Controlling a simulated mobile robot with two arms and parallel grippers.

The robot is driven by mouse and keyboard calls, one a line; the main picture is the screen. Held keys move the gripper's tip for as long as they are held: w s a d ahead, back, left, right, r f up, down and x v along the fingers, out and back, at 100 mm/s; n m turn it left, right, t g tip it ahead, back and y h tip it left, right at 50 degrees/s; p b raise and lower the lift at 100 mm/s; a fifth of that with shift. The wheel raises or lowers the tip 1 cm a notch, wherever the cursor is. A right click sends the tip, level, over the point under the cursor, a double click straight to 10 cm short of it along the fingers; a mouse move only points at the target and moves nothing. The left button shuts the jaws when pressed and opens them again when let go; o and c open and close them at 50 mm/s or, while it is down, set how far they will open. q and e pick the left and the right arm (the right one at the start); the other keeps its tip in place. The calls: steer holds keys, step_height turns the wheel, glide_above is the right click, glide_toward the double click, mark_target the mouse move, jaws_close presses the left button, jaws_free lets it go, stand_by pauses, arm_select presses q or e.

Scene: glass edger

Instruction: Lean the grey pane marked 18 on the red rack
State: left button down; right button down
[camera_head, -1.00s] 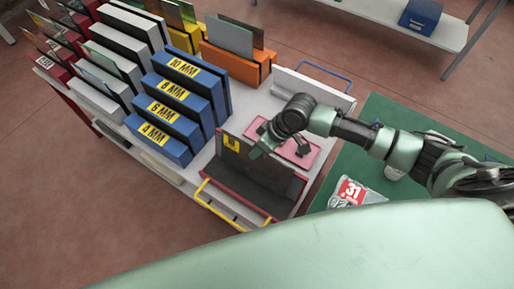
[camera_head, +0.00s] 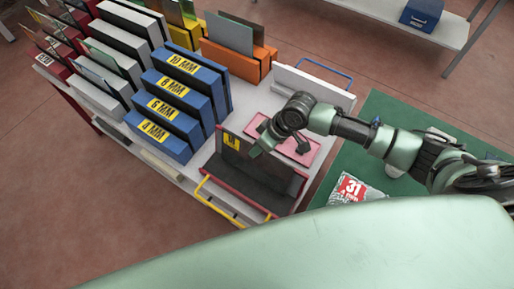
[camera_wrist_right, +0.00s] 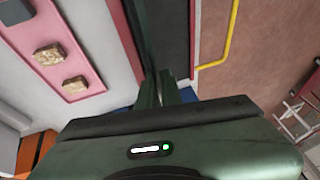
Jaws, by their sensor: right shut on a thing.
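The grey pane (camera_head: 265,163), dark and see-through with a small yellow label, stands tilted at the red rack (camera_head: 235,185) near the front of the white table. The rack has a dark bed and a red rim. I cannot tell whether the pane's lower edge touches the rack. My left gripper is not in view.
Blue slotted racks (camera_head: 178,105) marked by thickness stand close to the left. A pink tray (camera_head: 300,147) lies just behind the pane. A yellow handle (camera_head: 222,208) sticks out at the table's front. A green bench (camera_head: 365,130) stands to the right.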

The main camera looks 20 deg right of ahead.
steer(key=c, duration=1.5)
jaws_free()
steer(key=shift+r, duration=0.1)
steer(key=shift+d, duration=0.2)
steer(key=shift+w+d+r, duration=0.1)
steer(key=shift+d+r, duration=0.05)
steer(key=shift+r, duration=0.15)
steer(key=v, duration=0.2)
steer(key=b+v, duration=0.1)
steer(key=v, duration=0.3)
steer(key=shift+s+r, duration=0.2)
steer(key=shift+s, duration=0.15)
steer(key=shift+r, duration=0.3)
steer(key=shift+a, duration=0.2)
steer(key=shift+s+f, duration=0.1)
